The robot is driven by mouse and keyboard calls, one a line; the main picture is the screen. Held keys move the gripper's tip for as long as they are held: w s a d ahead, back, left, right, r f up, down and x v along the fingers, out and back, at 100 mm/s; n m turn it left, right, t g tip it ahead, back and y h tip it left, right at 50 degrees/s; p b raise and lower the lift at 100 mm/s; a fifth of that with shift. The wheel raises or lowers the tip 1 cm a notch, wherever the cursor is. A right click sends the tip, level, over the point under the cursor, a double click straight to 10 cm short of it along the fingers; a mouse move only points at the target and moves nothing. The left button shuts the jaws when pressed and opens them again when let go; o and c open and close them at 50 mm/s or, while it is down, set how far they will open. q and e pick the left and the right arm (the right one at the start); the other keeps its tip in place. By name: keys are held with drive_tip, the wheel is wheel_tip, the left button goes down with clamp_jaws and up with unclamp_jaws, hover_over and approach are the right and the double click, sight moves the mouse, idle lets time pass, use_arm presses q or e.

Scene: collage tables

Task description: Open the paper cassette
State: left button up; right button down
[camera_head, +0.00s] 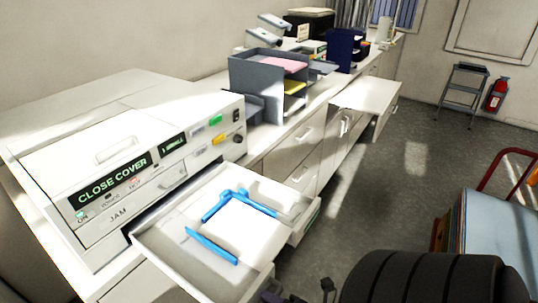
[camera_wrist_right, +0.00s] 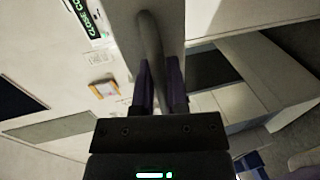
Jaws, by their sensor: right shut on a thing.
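The paper cassette (camera_head: 165,246) is a pale tray pulled out from the front of the white printer (camera_head: 60,160). White paper (camera_head: 232,228) lies in it between blue guides (camera_head: 212,246). My right gripper (camera_head: 298,293) is at the cassette's front, low in the head view and partly cut off. In the right wrist view my right gripper (camera_wrist_right: 160,88) is shut on the grey bar handle (camera_wrist_right: 150,42) of a pale front panel. My left gripper is not in view.
The printer's display reads CLOSE COVER. A grey letter tray stack (camera_head: 268,82) stands on the counter beyond it. Another drawer (camera_head: 368,95) stands open farther along.

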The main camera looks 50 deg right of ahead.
drive_tip(key=c, duration=0.7)
unclamp_jaws()
drive_tip(key=shift+o, duration=0.2)
drive_tip(key=a+v, duration=0.1)
drive_tip(key=v, duration=0.9)
drive_tip(key=shift+d, duration=0.45)
drive_tip(key=shift+b, duration=0.3)
